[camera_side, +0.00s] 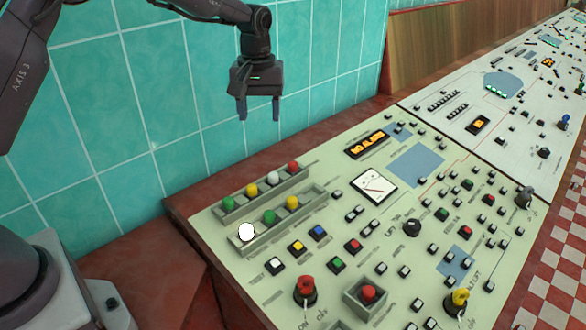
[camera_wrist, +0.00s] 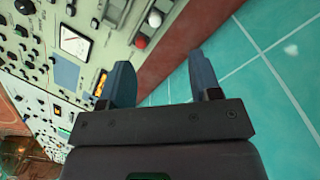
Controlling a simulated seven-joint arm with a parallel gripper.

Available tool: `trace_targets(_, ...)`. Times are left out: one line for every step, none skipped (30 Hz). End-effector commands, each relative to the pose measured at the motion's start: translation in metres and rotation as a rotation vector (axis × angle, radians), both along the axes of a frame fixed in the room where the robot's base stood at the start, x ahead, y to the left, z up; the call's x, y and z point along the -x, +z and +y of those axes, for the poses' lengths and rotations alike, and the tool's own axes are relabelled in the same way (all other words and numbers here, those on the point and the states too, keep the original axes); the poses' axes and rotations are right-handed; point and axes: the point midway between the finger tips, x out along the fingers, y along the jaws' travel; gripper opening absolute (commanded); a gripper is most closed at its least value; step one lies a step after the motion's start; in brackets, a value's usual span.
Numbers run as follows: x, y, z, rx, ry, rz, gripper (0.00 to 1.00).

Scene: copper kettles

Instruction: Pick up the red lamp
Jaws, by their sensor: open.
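The red lamp (camera_side: 294,168) is a small round-topped piece at the right end of the back rack (camera_side: 313,170) on the console. White, yellow and green lamps stand to its left in the same rack. In the wrist view the red lamp (camera_wrist: 141,41) shows beyond the fingers, with the white lamp (camera_wrist: 155,19) next to it. My gripper (camera_side: 259,114) is open and empty, pointing down, above and to the left of the red lamp in the side view. In the wrist view my gripper (camera_wrist: 161,72) has nothing between its fingers.
A front rack (camera_side: 318,202) holds a bright white lamp (camera_side: 246,232), a green lamp (camera_side: 269,217) and a yellow lamp (camera_side: 292,203). A teal tiled wall (camera_side: 170,90) stands close behind. Buttons, knobs and a dial (camera_side: 373,188) cover the console's front.

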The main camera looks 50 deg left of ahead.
Motion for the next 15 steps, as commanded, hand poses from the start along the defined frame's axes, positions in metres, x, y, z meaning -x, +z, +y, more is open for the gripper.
trace_targets(-0.017,-0.019,0.004,-0.005,0.077,0.019,0.57)
trace_targets(-0.025,-0.029,0.005,-0.007,0.129,0.029,0.57)
trace_targets(-0.037,-0.041,0.007,-0.011,0.199,0.037,0.57)
trace_targets(-0.045,-0.049,0.008,-0.014,0.253,0.043,0.57)
trace_targets(-0.052,-0.058,0.009,-0.018,0.308,0.048,0.57)
trace_targets(-0.061,-0.068,0.009,-0.023,0.381,0.050,0.57)
trace_targets(-0.067,-0.074,0.010,-0.025,0.436,0.051,0.57)
trace_targets(-0.073,-0.079,0.010,-0.027,0.490,0.050,0.57)
trace_targets(-0.080,-0.084,0.009,-0.029,0.562,0.047,0.57)
trace_targets(-0.085,-0.085,0.009,-0.029,0.615,0.041,0.57)
trace_targets(-0.089,-0.084,0.008,-0.027,0.667,0.034,0.57)
trace_targets(-0.096,-0.080,0.006,-0.023,0.738,0.019,0.57)
trace_targets(-0.100,-0.073,0.005,-0.017,0.789,0.007,0.57)
trace_targets(-0.104,-0.064,0.004,-0.009,0.835,-0.008,0.57)
trace_targets(-0.106,-0.056,0.003,-0.002,0.891,-0.018,0.57)
